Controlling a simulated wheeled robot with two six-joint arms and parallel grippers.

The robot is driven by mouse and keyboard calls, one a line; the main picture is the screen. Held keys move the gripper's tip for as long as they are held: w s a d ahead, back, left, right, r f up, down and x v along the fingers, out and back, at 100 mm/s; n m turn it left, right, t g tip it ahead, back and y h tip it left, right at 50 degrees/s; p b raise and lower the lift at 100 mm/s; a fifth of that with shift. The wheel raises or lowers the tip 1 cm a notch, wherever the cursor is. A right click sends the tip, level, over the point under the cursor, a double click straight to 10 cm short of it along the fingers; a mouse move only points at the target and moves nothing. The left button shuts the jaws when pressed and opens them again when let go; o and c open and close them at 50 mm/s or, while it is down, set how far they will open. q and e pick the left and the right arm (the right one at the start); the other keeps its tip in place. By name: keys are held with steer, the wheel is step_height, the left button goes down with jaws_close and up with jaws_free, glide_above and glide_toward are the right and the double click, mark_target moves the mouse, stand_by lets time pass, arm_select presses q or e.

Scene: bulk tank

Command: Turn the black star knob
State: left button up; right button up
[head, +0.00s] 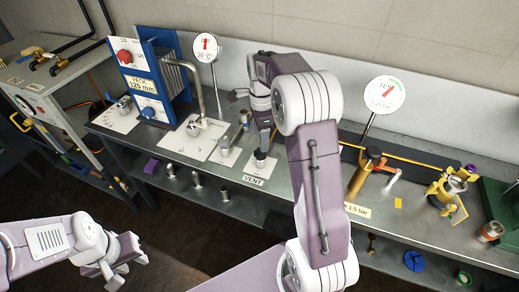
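I cannot make out a black star knob for certain. A short metal fitting with a dark top (261,158) stands on a white plate behind the "VENT" label (253,180). My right arm reaches over the bench, and its gripper (264,138) points down just above this fitting. The wrist hides its fingertips, so contact and opening cannot be told. My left gripper (118,266) is at the lower left, in front of the bench and away from it. Its fingers are apart and nothing shows between them.
A blue plate pack (157,82) and a bent pipe (198,85) stand to the left. Two round gauges (206,47) (384,94) rise at the back. Yellow pipework (450,188) is at the right. A blue handwheel (413,261) lies on the lower shelf.

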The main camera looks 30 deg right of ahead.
mark_target(259, 151)
steer(key=f, duration=0.4)
steer(key=w+f, duration=0.1)
steer(key=f, duration=0.1)
steer(key=shift+a, duration=0.1)
steer(key=shift+s+f, duration=0.3)
steer(key=shift+f, duration=0.3)
arm_select(q)
steer(key=shift+w+f, duration=0.25)
steer(key=shift+f, duration=0.15)
arm_select(e)
steer(key=shift+w, duration=0.15)
jaws_close()
arm_select(q)
steer(key=shift+r, duration=0.2)
arm_select(e)
steer(key=shift+r, duration=0.1)
